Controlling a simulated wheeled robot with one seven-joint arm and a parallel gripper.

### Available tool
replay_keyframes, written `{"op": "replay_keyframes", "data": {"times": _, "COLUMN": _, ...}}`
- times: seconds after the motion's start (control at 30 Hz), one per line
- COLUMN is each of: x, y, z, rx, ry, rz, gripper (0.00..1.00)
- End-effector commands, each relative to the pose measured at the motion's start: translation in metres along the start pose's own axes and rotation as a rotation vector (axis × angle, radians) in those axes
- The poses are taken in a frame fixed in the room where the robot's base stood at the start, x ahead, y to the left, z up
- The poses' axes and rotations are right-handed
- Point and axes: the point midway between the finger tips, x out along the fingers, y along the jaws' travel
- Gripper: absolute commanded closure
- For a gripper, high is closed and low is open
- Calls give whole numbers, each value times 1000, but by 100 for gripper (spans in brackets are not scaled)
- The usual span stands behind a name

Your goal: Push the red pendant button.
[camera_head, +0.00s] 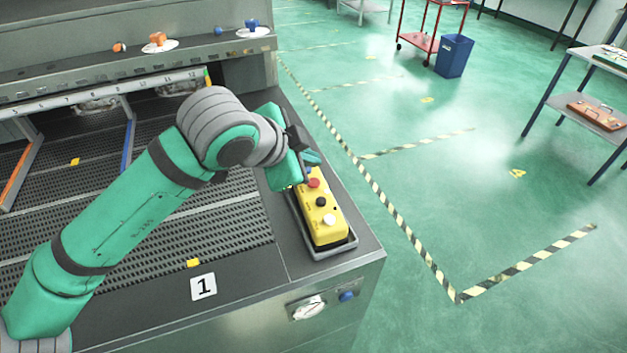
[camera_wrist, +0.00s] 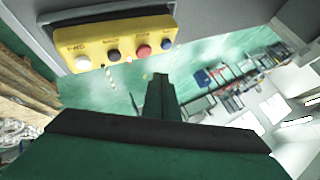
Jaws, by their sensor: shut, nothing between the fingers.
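The yellow pendant (camera_head: 324,232) lies in a grey tray (camera_head: 338,249) at the right end of the machine's top. Its red button (camera_head: 314,183) shows near the far end, just below my gripper (camera_head: 312,160). In the wrist view the pendant (camera_wrist: 97,38) is at the top, with the red button (camera_wrist: 143,51) between a black button (camera_wrist: 113,55) and a blue button (camera_wrist: 167,44). My gripper (camera_wrist: 159,80) is shut and empty. In that view its tip appears below and slightly right of the red button, with a gap. Contact is not visible.
A white button (camera_head: 328,219) sits at the pendant's near end. Perforated plates (camera_head: 215,220) lie to the left. The green floor at right is open, with a blue bin (camera_head: 454,56) farther back.

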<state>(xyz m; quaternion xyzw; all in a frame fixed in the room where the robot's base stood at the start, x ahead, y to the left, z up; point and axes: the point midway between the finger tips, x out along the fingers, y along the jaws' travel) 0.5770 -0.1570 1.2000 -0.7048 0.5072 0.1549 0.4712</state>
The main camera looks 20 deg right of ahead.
Motion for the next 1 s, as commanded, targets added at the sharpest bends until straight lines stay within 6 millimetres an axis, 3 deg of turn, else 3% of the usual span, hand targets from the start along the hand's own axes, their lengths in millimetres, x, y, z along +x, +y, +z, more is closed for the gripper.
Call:
{"op": "replay_keyframes", "data": {"times": 0.3, "x": -15, "y": -12, "z": -11, "rx": 0, "ry": 0, "rz": -1, "gripper": 100}}
{"op": "replay_keyframes", "data": {"times": 1.0, "x": -16, "y": -12, "z": -10, "rx": -2, "ry": -2, "rz": -1, "gripper": 100}}
